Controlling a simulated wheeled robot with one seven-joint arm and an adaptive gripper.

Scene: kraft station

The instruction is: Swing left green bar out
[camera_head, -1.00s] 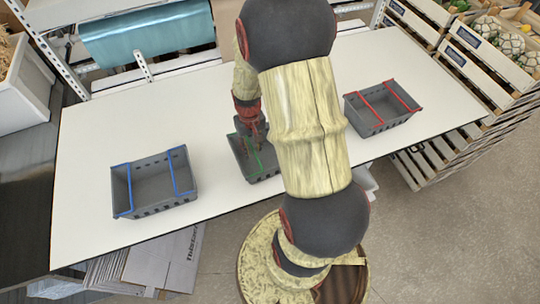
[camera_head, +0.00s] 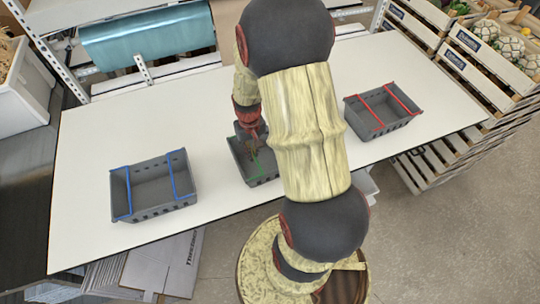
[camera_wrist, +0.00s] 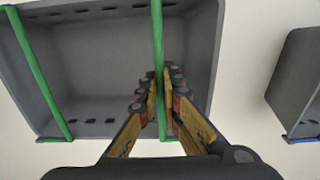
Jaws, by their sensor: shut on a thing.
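The middle grey crate (camera_head: 238,164) stands on the white table, partly hidden behind my arm. My gripper (camera_head: 254,148) reaches down over it. In the wrist view, my gripper (camera_wrist: 163,86) is shut on a green bar (camera_wrist: 157,35), with one finger on each side. This bar is on the crate's side nearest the blue-barred crate. A second green bar (camera_wrist: 38,75) lies across the other side, apart from the fingers. The crate's inside (camera_wrist: 100,60) looks empty where it shows. In the head view a short piece of green shows below the gripper; I cannot tell which bar it is.
A grey crate with blue bars (camera_head: 152,185) stands to the left; its edge shows at right in the wrist view (camera_wrist: 300,85). A grey crate with red bars (camera_head: 382,110) stands to the right. The white table (camera_head: 90,140) is clear between them.

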